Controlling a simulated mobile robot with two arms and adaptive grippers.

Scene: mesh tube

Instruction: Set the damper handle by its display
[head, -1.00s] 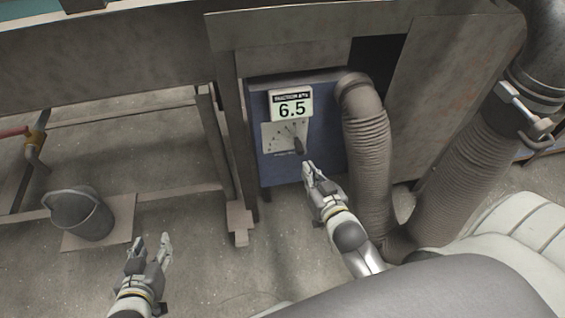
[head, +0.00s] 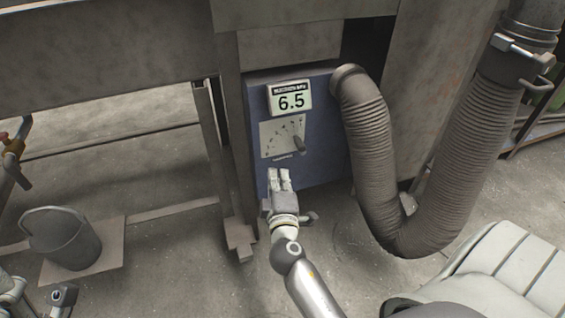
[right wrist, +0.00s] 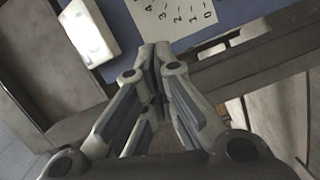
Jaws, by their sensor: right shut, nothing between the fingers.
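The blue damper box (head: 322,150) stands under the bench and carries a display (head: 290,99) that reads 6.5. My right gripper (head: 279,180) is shut and empty, in front of the box below the plate, and appears apart from the handle. In the right wrist view its fingertips (right wrist: 160,55) are together below the scale plate (right wrist: 170,14), where numbers 0 to 4 show; the handle is not visible there.
A ribbed grey hose (head: 365,130) leaves the box's upper right, hangs in a loop and rises to a clamped pipe. A bench leg (head: 235,150) stands just left of the box. A grey bucket (head: 62,240) stands on the floor at left.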

